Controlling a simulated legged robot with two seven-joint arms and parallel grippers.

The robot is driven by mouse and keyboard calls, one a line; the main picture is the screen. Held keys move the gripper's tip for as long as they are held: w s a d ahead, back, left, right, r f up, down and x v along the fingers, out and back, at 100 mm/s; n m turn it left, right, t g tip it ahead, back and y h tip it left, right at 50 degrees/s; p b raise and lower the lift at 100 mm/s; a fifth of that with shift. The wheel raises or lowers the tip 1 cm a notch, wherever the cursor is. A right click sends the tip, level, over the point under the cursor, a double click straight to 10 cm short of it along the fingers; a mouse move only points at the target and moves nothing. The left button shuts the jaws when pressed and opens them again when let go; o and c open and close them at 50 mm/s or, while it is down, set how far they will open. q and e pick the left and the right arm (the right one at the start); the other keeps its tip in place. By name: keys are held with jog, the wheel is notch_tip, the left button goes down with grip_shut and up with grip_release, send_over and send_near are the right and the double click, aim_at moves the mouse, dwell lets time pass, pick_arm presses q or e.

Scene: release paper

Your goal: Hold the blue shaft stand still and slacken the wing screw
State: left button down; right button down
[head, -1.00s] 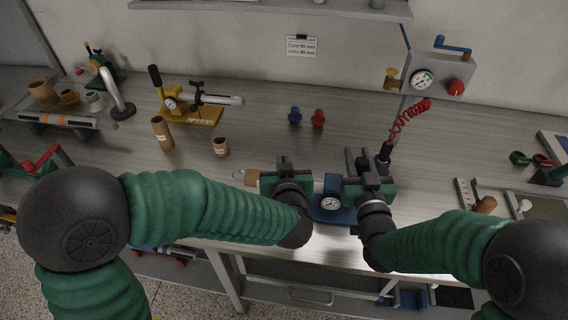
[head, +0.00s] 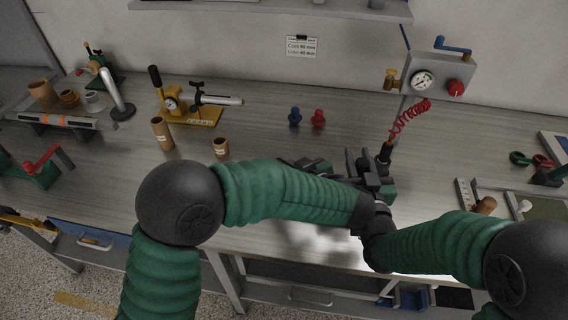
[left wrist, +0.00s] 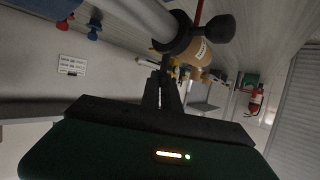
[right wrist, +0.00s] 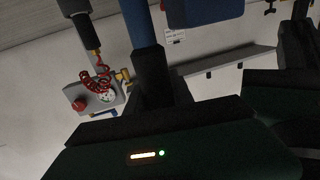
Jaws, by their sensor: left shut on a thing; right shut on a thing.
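The blue shaft stand (right wrist: 142,22) shows close up in the right wrist view; my left arm covers it in the head view. My right gripper (right wrist: 153,62) is shut on its blue upright. The black wing screw (left wrist: 224,28) sits at the end of a grey shaft (left wrist: 142,15) in the left wrist view. My left gripper (left wrist: 165,72) is shut on the lower part of the wing screw. A brown labelled core (left wrist: 196,53) is just behind the screw. In the head view the right gripper (head: 356,160) shows in part, and the left fingertips are mostly hidden.
Red and blue knobbed pieces (head: 318,118) stand behind the grippers. A yellow stand with a gauge (head: 195,112) and cardboard cores (head: 161,133) are to the left. A grey gauge box (head: 437,75) with a red coiled hose (head: 408,118) is at the back right.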

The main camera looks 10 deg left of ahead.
pick_arm(q)
jog(key=shift+r, duration=0.1)
jog(key=c, duration=1.6)
grip_release()
